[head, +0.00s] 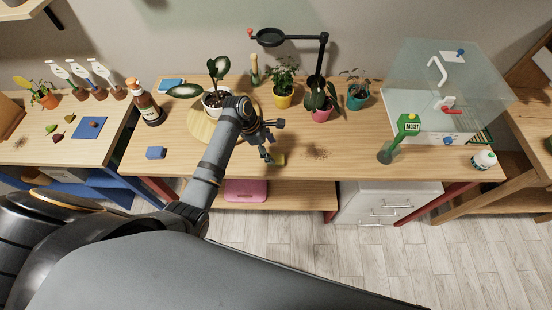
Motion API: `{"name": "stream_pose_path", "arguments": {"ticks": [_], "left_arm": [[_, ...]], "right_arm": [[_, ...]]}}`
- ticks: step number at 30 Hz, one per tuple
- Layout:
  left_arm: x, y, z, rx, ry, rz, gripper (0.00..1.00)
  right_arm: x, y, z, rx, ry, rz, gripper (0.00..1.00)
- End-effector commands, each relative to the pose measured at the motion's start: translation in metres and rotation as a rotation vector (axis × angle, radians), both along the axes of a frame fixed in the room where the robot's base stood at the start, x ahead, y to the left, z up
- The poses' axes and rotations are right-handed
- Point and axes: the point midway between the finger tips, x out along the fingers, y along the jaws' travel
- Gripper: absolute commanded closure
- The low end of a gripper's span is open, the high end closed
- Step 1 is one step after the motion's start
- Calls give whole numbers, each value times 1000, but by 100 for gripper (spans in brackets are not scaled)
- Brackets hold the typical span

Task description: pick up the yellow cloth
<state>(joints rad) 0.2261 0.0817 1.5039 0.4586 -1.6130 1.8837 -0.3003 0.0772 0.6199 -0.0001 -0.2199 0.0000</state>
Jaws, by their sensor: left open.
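A small yellow-green patch, which looks like the yellow cloth (279,160), lies on the wooden table near its front edge. My left gripper (274,141) is over the table, its fingers spread apart and nothing seen between them. Its lower finger is right beside the cloth and covers part of it in this view. Whether the finger touches the cloth I cannot tell. My right gripper is not in view.
A white-potted plant (216,101) on a round wooden board stands behind my left arm. Yellow (283,100), pink (321,112) and teal (357,101) pots stand at the back. Brown crumbs (316,152) lie right of the cloth.

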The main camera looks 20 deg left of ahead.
Motion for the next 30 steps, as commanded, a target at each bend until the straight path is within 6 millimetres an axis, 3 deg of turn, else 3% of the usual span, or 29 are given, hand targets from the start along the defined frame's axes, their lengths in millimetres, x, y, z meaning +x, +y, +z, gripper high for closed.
{"name": "stream_pose_path", "arguments": {"ticks": [4, 8, 16, 27, 30], "left_arm": [[-5, -12, -20, -2, 8, -1, 28], [-2, -17, -39, 0, 5, 0, 28], [-1, -19, -44, 0, 2, -1, 28], [-1, -18, -43, 0, 2, -1, 77], [-1, -18, -43, 0, 2, -1, 77]], "right_arm": [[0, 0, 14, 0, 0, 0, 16], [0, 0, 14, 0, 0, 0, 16], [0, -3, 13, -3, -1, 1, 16], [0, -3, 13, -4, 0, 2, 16], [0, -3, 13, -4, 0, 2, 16]]}}
